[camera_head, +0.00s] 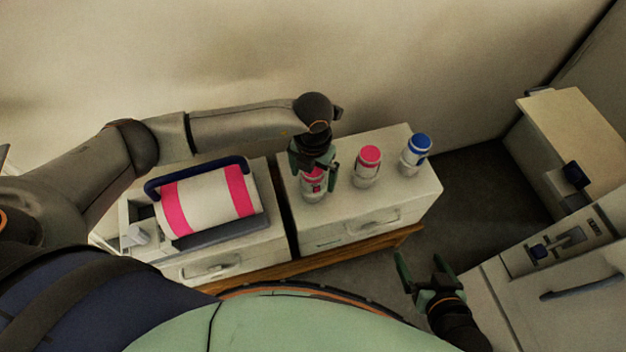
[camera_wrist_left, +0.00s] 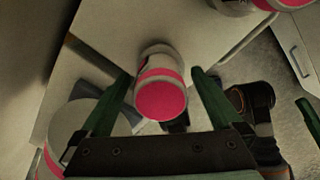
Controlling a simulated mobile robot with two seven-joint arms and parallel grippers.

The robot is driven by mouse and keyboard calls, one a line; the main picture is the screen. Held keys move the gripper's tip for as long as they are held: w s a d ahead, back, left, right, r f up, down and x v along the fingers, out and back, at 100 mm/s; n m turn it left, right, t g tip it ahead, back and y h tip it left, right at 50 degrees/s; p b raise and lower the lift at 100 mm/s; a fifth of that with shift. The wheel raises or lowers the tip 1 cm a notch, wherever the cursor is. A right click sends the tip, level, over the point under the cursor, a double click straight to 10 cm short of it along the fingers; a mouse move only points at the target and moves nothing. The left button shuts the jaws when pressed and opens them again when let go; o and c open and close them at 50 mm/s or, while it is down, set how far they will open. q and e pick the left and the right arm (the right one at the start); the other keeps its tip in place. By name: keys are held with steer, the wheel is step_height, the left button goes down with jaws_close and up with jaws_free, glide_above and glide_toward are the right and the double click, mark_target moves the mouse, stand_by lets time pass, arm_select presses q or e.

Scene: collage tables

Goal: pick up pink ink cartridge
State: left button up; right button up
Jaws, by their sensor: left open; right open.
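A white pink-topped ink cartridge (camera_head: 313,190) stands upright on the right white cabinet, partly hidden by my left gripper (camera_head: 314,170). My left gripper is open, pointing down over this cartridge. In the left wrist view the cartridge's pink top (camera_wrist_left: 161,100) shows between the two green fingers, with no clear contact. A second pink-topped cartridge (camera_head: 367,166) stands upright just to the right. My right gripper (camera_head: 420,267) is open and empty, low in front of the cabinet.
A blue-topped cartridge (camera_head: 416,156) stands further right on the same cabinet top (camera_head: 402,190). A machine with a large white and pink roll (camera_head: 208,200) and dark handle sits on the left cabinet. More white units (camera_head: 572,130) stand at the right. A wall rises behind.

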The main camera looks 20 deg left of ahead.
arm_select(q)
jaws_close()
arm_select(e)
steer(key=shift+s+f, duration=0.15)
steer(key=shift+f, duration=0.1)
stand_by(0.4)
arm_select(q)
steer(key=shift+r, duration=0.15)
steer(key=shift+r, duration=0.55)
step_height(320, 180, up, 3)
steer(key=shift+s+d+f+p, duration=0.1)
steer(key=shift+s+f+p, duration=0.1)
steer(key=shift+p, duration=0.35)
steer(key=s+d+r+p, duration=0.2)
steer(key=s+d+r, duration=0.1)
steer(key=s+r, duration=0.6)
steer(key=s, duration=0.4)
steer(key=shift+d, duration=0.2)
arm_select(e)
steer(key=shift+a+r, duration=0.15)
steer(key=shift+r, duration=0.4)
steer(key=shift+a+r, duration=0.15)
steer(key=shift+r, duration=0.35)
